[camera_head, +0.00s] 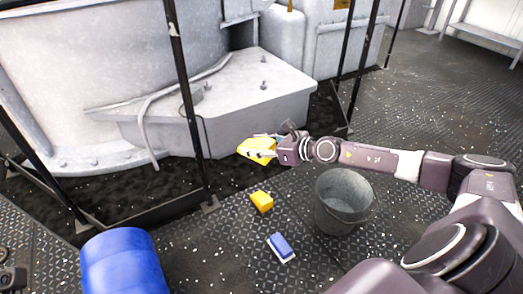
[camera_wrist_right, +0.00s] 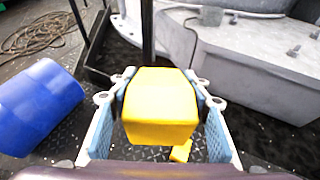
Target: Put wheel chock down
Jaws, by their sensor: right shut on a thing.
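My right gripper (camera_head: 268,148) is shut on a yellow wheel chock (camera_head: 255,151) and holds it in the air above the deck. In the right wrist view the held chock (camera_wrist_right: 160,105) sits between the two pale blue fingers, with one of its faces toward the camera. A second yellow block (camera_head: 262,201) lies on the deck below; in the right wrist view it (camera_wrist_right: 181,150) shows partly behind the held chock. My left gripper is not seen.
A grey metal bucket (camera_head: 343,203) stands right of the yellow block. A blue and white brush or sponge (camera_head: 281,247) lies nearer. A blue barrel (camera_head: 124,262) is at the lower left. Black posts (camera_head: 188,90) stand before the grey machinery (camera_head: 235,103).

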